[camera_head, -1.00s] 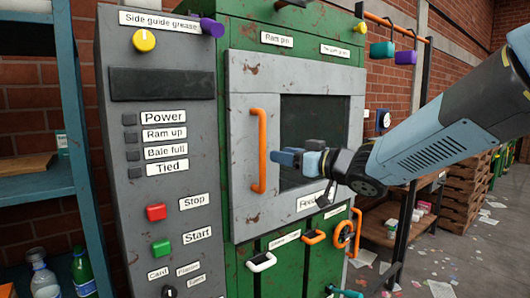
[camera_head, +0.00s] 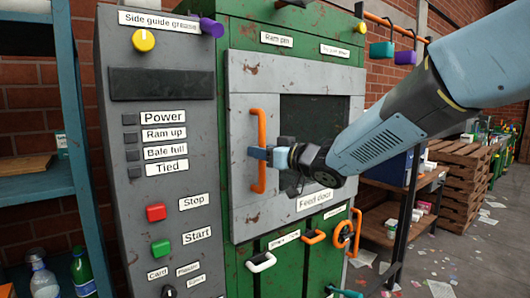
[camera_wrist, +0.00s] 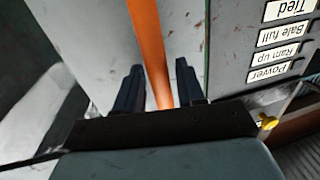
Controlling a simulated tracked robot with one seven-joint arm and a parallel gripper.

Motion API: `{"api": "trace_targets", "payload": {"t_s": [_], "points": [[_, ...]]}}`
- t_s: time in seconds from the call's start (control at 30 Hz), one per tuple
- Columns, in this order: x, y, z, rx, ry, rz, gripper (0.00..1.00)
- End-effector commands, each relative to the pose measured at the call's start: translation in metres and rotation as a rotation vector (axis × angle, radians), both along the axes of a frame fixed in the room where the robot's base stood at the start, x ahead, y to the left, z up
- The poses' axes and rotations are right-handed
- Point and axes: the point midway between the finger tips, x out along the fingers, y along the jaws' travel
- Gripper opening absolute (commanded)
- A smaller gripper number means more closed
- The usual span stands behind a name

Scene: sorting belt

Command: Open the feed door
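The feed door (camera_head: 297,76) is a grey, rust-spotted panel with a dark window, sitting shut in the green machine. Its label "Feed door" is below the window. The orange upright bar handle (camera_head: 261,128) is on the door's left side. My gripper (camera_head: 258,153) is at the middle of this handle. In the wrist view the handle (camera_wrist: 148,35) runs between the two dark fingers of my gripper (camera_wrist: 160,85). The fingers look open, with a narrow gap on each side of the bar. My arm covers the door's lower right part.
A grey control panel (camera_head: 160,235) with red and green buttons stands left of the door. Smaller white (camera_head: 261,262) and orange (camera_head: 314,237) handles and an orange valve wheel (camera_head: 345,234) are below it. A rack with hanging blocks (camera_head: 405,58) is at right.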

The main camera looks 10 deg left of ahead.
Motion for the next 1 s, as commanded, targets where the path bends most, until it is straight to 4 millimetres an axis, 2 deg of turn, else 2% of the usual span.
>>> {"api": "trace_targets", "payload": {"t_s": [0.03,0.4,0.67,0.7,0.8,1.0], "points": [[0.0,0.0,0.0,0.0,0.0,0.0,0.34],[0.0,0.0,0.0,0.0,0.0,0.001,0.0],[0.0,0.0,0.0,0.0,0.0,0.001,0.0],[0.0,-0.013,0.0,0.0,-0.001,-0.003,0.0],[-0.001,-0.004,0.001,0.0,-0.001,0.003,0.0],[-0.014,-0.006,0.001,0.0,-0.001,0.044,0.0]]}}
